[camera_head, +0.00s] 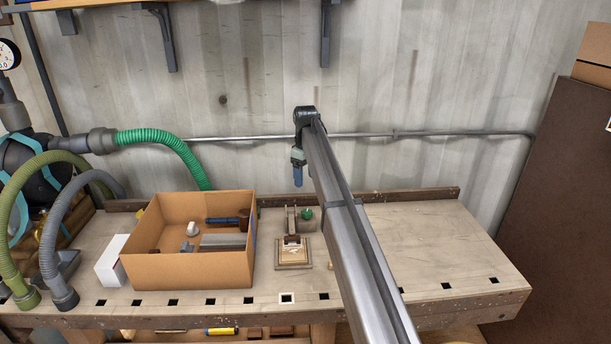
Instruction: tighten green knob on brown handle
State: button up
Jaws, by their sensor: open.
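A small round green knob (306,213) sits at the back of the bench, just right of a small upright brownish-grey piece (291,219) that may be the brown handle. The piece stands behind a small wooden-based fixture (293,255). I cannot tell whether the knob touches the upright piece or how it is threaded. My gripper (298,184) hangs from the arm's end, pointing down, above and slightly left of the knob. It is open, with nothing seen in it, and is clear of the knob. The fingers show small and edge-on.
A cardboard box (190,270) with a dark-handled hammer (228,221) and grey parts stands left of the fixture. A white box (111,262) is beside it. Hoses (158,137) crowd the far left. The bench (450,240) is bare at right. A pipe crosses the wall behind.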

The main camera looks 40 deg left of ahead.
aim_at(308, 211)
jog(key=m, duration=1.2)
dwell(0.4)
jog(key=f+n, duration=0.4)
jog(key=n, duration=0.2)
jog(key=f+n, duration=0.5)
jog(key=n, duration=0.2)
jog(key=f+n, duration=0.5)
jog(key=n, duration=0.2)
jog(key=shift+w+d, duration=0.3)
jog(key=shift+w, duration=0.05)
dwell(0.5)
